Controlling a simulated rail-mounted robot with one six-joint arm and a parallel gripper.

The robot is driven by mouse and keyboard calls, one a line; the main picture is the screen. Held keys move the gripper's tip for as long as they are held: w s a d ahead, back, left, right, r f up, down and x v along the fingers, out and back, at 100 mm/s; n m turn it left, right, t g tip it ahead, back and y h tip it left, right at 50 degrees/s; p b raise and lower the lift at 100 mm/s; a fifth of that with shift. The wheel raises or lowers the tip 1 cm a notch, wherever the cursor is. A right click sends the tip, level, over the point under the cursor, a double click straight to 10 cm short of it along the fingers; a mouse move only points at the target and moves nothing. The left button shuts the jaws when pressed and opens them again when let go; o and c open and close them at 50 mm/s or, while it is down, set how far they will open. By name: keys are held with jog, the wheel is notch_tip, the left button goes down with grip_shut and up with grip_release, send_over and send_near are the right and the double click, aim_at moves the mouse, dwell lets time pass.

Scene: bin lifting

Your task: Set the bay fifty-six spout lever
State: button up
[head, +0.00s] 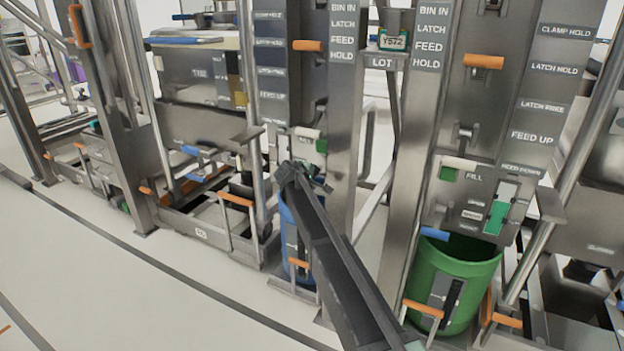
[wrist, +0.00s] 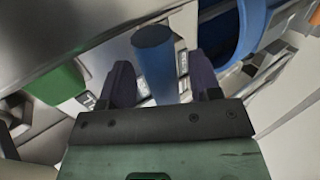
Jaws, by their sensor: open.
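A blue cylindrical handle (wrist: 153,60), which looks like a spout lever, stands between the two dark fingers of my gripper (wrist: 162,75) in the wrist view. The fingers are apart, one on each side of it, with a visible gap at the right finger; contact at the left is unclear. In the head view my gripper (head: 312,180) is at the middle bay, above a blue bin (head: 290,225); the lever there is hidden behind it. The blue bin's rim also shows in the wrist view (wrist: 235,35). I cannot read this bay's number.
The right bay has a green bin (head: 455,275) and its own blue lever (head: 434,234). A steel post (head: 342,120) stands right of my gripper. A green block (wrist: 52,93) is at the wrist view's left. Orange handles (head: 298,263) sit low. Floor is clear at front left.

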jog(key=p+v, duration=0.5)
jog(key=v, duration=0.5)
jog(key=shift+s+r, duration=0.15)
jog(key=shift+r, duration=0.05)
jog(key=shift+a, duration=0.1)
